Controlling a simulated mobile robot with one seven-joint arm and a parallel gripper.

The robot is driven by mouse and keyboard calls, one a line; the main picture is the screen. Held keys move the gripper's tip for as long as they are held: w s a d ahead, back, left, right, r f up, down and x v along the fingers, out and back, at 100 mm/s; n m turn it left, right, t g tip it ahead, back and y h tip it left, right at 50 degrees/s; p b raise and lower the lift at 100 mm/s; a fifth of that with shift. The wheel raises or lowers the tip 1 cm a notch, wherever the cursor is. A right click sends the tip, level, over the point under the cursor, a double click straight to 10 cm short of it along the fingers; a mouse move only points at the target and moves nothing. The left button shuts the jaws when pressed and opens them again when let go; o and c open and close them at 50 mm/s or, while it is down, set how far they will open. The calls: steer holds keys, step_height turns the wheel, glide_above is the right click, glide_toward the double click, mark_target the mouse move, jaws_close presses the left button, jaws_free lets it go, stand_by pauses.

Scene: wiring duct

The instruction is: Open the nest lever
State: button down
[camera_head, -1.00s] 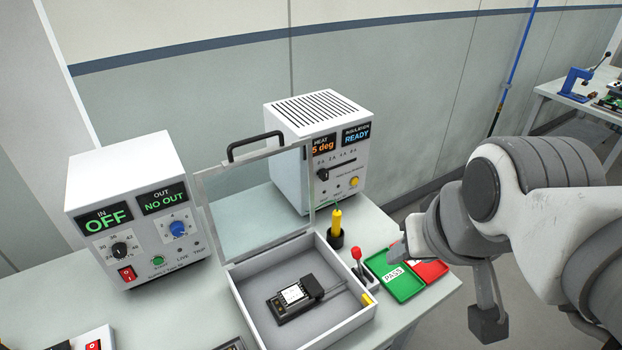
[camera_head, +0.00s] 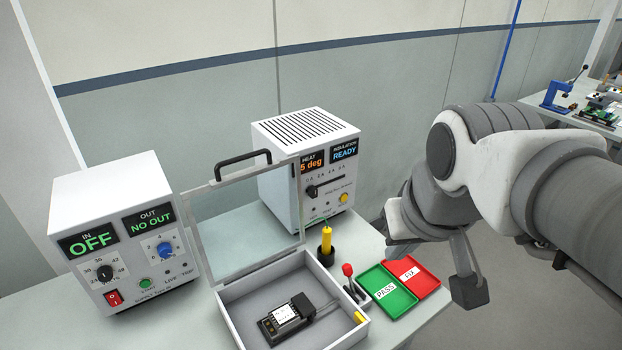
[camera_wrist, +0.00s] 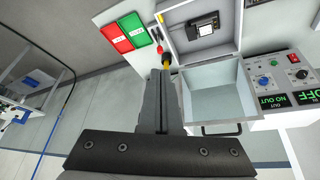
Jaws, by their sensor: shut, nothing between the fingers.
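The nest lever, with a red knob (camera_head: 347,269), stands upright or nearly so on the right side of the open test box (camera_head: 240,322). In the wrist view the red knob (camera_wrist: 158,33) shows beyond the fingertips. A black module (camera_head: 288,318) lies inside the box, and it also shows in the wrist view (camera_wrist: 203,27). My gripper (camera_wrist: 165,72) is shut and empty. Its fingertips appear close to the yellow probe handle in the wrist view, apart from the lever. In the head view my arm hides most of the gripper.
The yellow probe (camera_head: 326,240) stands in a black holder beside the lever. Green PASS (camera_head: 388,290) and red (camera_head: 413,276) trays lie to the right. The box's clear lid (camera_head: 250,225) stands raised. A supply unit (camera_head: 120,235) and an insulation tester (camera_head: 305,165) stand behind.

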steer(key=w+a+f+n+g+b, duration=0.1)
steer(key=w+f+g+b, duration=0.15)
steer(key=w, duration=0.65)
steer(key=w+a+f+n+g+b, duration=0.1)
steer(key=w+f, duration=0.2)
steer(key=w, duration=0.6)
steer(key=w+a+f+g+h+b, duration=0.1)
steer(key=w+f, duration=0.5)
steer(key=f, duration=0.3)
steer(key=w+a+f+n+g+h+b, duration=0.1)
steer(key=w+f+g, duration=0.1)
steer(key=w+f, duration=0.5)
steer(key=x, duration=0.3)
steer(key=shift+w+a+f, duration=0.3)
steer(key=shift+f, duration=0.05)
